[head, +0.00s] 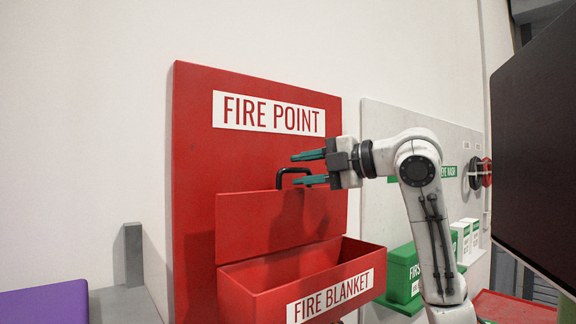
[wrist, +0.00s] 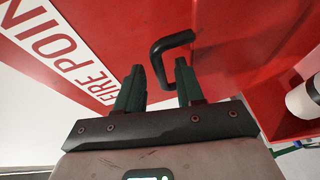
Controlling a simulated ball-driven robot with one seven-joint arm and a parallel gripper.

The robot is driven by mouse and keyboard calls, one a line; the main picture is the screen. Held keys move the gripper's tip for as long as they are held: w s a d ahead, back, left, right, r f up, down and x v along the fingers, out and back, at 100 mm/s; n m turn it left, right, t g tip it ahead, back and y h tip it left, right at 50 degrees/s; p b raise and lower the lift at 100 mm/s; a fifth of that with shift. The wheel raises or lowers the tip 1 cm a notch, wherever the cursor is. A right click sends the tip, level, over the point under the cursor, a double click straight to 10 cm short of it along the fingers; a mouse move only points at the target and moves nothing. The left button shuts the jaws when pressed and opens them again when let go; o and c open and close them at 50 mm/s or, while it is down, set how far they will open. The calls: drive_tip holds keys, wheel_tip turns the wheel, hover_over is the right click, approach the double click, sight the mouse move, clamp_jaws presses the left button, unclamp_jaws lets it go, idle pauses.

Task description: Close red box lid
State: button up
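The red box (head: 262,303) labelled FIRE BLANKET is fixed to a red FIRE POINT board, with its inside showing. Its red lid (head: 262,226) stands raised, close to upright against the board. A black handle (head: 291,174) sits on the lid's top edge. My gripper (head: 311,168) is at handle height, just right of the handle, fingers pointing left and spread apart. In the wrist view the black handle (wrist: 168,42) lies ahead of my gripper (wrist: 158,80), near the fingertips. The gap between the fingers looks empty; I cannot tell whether a finger touches the handle.
The red board (head: 200,140) rises behind the box. A green first aid box (head: 403,270) stands to the right beneath my arm. A grey post (head: 133,255) and a purple surface (head: 45,303) are at the lower left. A dark panel (head: 538,150) fills the right edge.

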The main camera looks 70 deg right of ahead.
drive_tip(key=shift+p+x, duration=0.5)
drive_tip(key=shift+x, duration=1.55)
clamp_jaws()
